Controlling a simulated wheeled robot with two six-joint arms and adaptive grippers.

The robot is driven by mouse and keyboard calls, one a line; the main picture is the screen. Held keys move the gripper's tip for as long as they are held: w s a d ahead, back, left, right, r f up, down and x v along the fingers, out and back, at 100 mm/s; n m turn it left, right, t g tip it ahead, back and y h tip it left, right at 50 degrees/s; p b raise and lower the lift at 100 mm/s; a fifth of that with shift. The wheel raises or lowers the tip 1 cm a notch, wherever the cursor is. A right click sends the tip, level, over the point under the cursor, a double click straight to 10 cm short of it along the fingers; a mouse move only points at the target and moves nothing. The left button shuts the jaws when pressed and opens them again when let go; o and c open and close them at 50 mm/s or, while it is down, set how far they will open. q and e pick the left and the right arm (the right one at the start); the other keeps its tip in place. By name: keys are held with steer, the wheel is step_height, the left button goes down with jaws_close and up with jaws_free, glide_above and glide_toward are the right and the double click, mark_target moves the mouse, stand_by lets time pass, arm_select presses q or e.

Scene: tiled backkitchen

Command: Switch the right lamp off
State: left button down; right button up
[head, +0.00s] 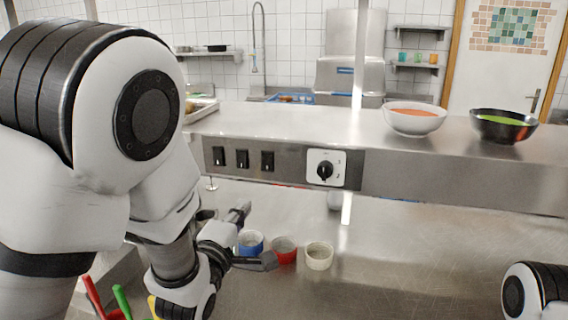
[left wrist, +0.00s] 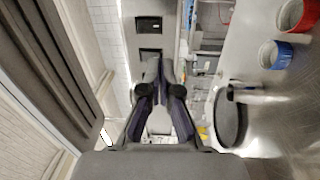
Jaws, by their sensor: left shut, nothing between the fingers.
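Three black rocker switches sit in a row on the steel shelf front: the left switch (head: 218,156), the middle switch (head: 242,158) and the right switch (head: 267,161). No labels on them are readable, and I cannot tell their positions. My left gripper (head: 243,210) is shut and empty, below the switches and apart from them. In the left wrist view its fingers (left wrist: 158,72) converge, with two dark switches (left wrist: 149,25) beyond the tips. A small round pale thing (head: 335,200) under the shelf may be a lamp; I cannot tell. My right gripper is out of view.
A white panel with a black rotary knob (head: 325,169) is right of the switches. Blue (head: 250,242), red (head: 284,250) and cream (head: 319,256) cups stand on the counter beside my left gripper. A white bowl (head: 413,121) and black bowl (head: 503,128) stand on the shelf.

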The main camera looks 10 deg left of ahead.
arm_select(q)
steer(key=r, duration=0.2)
steer(key=p, duration=0.7)
glide_toward(267, 158)
steer(key=shift+n+t, duration=0.3)
steer(key=w, duration=0.6)
steer(key=shift+w+r, duration=0.2)
steer(key=shift+r, duration=0.05)
steer(key=shift+w+f, duration=0.1)
steer(key=shift+w, duration=0.4)
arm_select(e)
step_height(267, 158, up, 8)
arm_select(q)
steer(key=shift+s, duration=0.1)
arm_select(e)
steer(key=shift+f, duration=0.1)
